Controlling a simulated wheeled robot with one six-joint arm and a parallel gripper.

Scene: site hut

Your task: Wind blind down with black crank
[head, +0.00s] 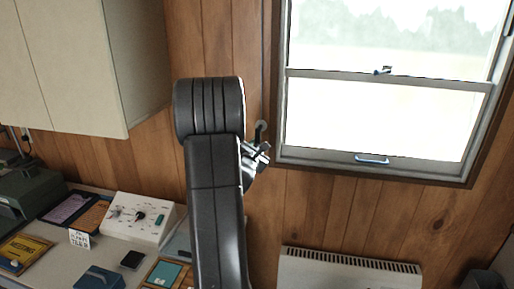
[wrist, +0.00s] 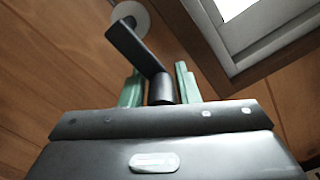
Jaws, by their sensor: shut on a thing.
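The black crank (wrist: 139,47) is fixed to a round pale mount (wrist: 131,17) on the wood wall in the wrist view. Its handle knob (wrist: 161,89) sits between the two green fingers of my gripper (wrist: 159,86), which is shut on it. In the head view the crank (head: 261,130) shows partly beside the window, with my gripper (head: 262,153) just below it and my arm covering much of the area. The window (head: 385,110) is bright and clear; no blind fabric shows over the visible glass.
A pale wall cabinet (head: 80,60) hangs at upper left. A desk (head: 60,262) at lower left holds a white control box (head: 140,218), binders and small items. A white heater (head: 348,270) stands below the window. The wall between window and heater is clear.

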